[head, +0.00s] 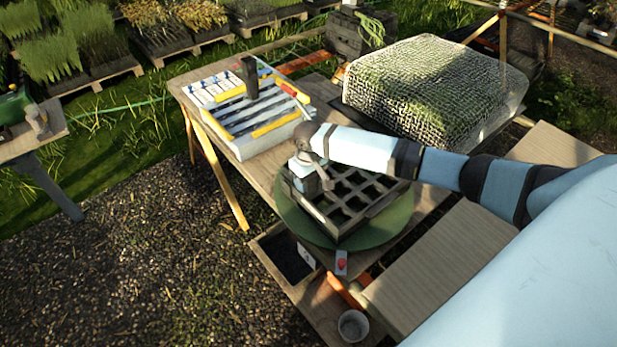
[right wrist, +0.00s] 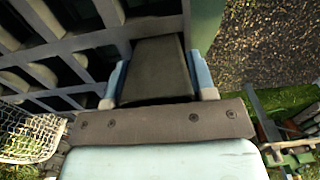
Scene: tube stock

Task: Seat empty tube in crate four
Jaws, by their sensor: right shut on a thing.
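My right gripper (head: 316,180) is at the left back corner of a dark gridded crate (head: 362,213), pointing down. In the right wrist view its two pale blue fingers are shut on a dark grey tapered tube (right wrist: 160,70). The tube is beside the crate's grid (right wrist: 75,68) in that view; I cannot tell whether its lower end is in a cell. The crate has several square openings and sits on a round green base (head: 388,228). I cannot read a crate number. My left gripper is not in view.
A white rack (head: 252,148) with yellow strips stands at the table's back left, with a dark upright block (head: 250,78) on it. A mesh-covered mound (head: 435,85) is at the back right. A small cup (head: 353,325) and a red-marked tag (head: 341,263) are near the front.

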